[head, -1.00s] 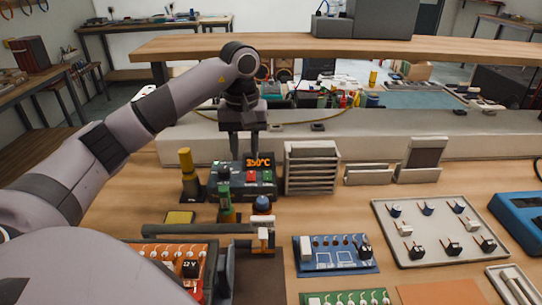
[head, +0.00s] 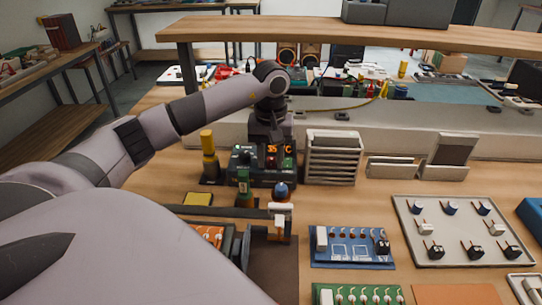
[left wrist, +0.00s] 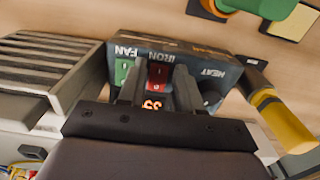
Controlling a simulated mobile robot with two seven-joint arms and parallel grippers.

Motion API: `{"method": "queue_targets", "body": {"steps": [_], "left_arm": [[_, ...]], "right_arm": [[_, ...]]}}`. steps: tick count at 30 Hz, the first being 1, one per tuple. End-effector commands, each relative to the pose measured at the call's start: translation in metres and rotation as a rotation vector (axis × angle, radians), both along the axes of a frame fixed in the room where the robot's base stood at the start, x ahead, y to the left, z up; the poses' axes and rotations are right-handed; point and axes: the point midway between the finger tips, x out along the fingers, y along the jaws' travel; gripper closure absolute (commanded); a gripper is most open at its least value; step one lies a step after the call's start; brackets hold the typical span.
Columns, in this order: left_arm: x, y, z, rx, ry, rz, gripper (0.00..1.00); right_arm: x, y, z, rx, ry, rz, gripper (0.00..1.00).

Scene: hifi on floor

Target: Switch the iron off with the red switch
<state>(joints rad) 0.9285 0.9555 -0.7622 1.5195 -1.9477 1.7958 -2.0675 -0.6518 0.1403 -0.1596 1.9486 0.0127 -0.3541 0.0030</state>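The dark control box (head: 284,172) stands on the bench, its lit orange display partly covered by my left gripper (head: 270,150). In the left wrist view the box (left wrist: 205,57) shows upside-down labels FAN, IRON and HEAT. The red switch (left wrist: 158,74) sits under IRON, beside the green switch (left wrist: 122,70) under FAN. My left gripper (left wrist: 158,82) is over the box with its two fingers apart, the red switch showing between them. Whether a fingertip touches the box I cannot tell. My right gripper is not in view.
A yellow-topped post (head: 208,150) stands left of the box, a grey slatted rack (head: 333,160) right of it. A green-handled tool (head: 243,178) and a blue-topped item (head: 281,190) stand in front. A blue circuit board (head: 350,247) and a component tray (head: 408,262) lie to the right.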

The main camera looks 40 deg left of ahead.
Motion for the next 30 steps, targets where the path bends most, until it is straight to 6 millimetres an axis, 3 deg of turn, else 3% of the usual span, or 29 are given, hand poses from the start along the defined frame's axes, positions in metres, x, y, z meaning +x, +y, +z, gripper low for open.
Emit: {"method": "queue_targets", "body": {"steps": [2,5,6,30], "left_arm": [[0.000,0.000,0.000,0.000,0.000,0.000,0.66],[0.000,0.000,0.000,0.000,0.000,0.000,0.98],[0.000,0.000,0.000,0.000,0.000,0.000,1.00],[0.006,0.005,0.003,-0.165,0.197,0.001,1.00]], "right_arm": [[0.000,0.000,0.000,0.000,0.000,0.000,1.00],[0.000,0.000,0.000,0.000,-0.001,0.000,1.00],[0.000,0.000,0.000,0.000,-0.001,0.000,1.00],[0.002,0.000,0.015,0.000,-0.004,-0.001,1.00]]}}
